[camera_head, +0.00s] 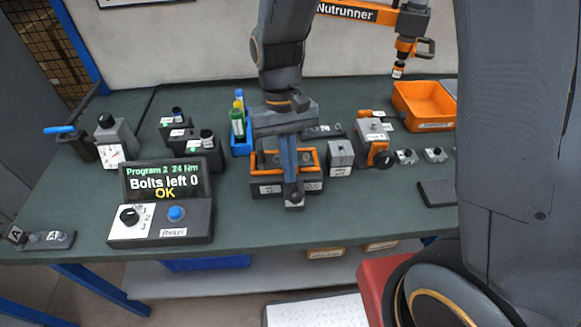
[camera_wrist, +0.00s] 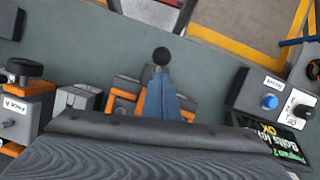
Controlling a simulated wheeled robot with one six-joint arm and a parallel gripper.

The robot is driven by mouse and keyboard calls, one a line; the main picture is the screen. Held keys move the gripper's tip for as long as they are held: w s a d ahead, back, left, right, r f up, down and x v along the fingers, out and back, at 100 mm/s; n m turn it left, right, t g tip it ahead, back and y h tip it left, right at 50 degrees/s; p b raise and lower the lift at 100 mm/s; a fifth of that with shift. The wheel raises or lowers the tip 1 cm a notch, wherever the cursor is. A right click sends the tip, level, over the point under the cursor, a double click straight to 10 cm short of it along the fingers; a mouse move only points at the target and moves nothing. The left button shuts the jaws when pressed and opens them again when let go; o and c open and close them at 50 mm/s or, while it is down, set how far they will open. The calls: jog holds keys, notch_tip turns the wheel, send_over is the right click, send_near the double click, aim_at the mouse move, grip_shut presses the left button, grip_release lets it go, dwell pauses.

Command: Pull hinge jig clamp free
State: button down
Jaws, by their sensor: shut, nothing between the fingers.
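The hinge jig is an orange and dark block (camera_head: 312,185) on the green bench, with small white labels on its front. Its clamp knob, a black ball (camera_head: 294,196), sits at the jig's front edge and also shows in the wrist view (camera_wrist: 161,56). My gripper (camera_head: 289,172) is above the jig, its blue-grey fingers shut together and pointing down towards the knob; they also show in the wrist view (camera_wrist: 160,84). No object shows between the fingers. I cannot tell whether the fingertips touch the knob. My fingers and wrist hide the jig's middle.
A control box with display (camera_head: 165,181) reads "Bolts left 0 OK", left of the jig. A grey block (camera_head: 340,158) stands close on the right. A blue bottle rack (camera_head: 241,142) is behind left. An orange bin (camera_head: 425,103) and hanging nutrunner (camera_head: 405,45) are back right. Bench front right is fairly clear.

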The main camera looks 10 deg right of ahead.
aim_at(293, 194)
jog(key=shift+s+f, duration=0.1)
jog(key=shift+s, duration=0.3)
jog(key=shift+s+p, duration=0.9)
jog(key=shift+s, duration=0.7)
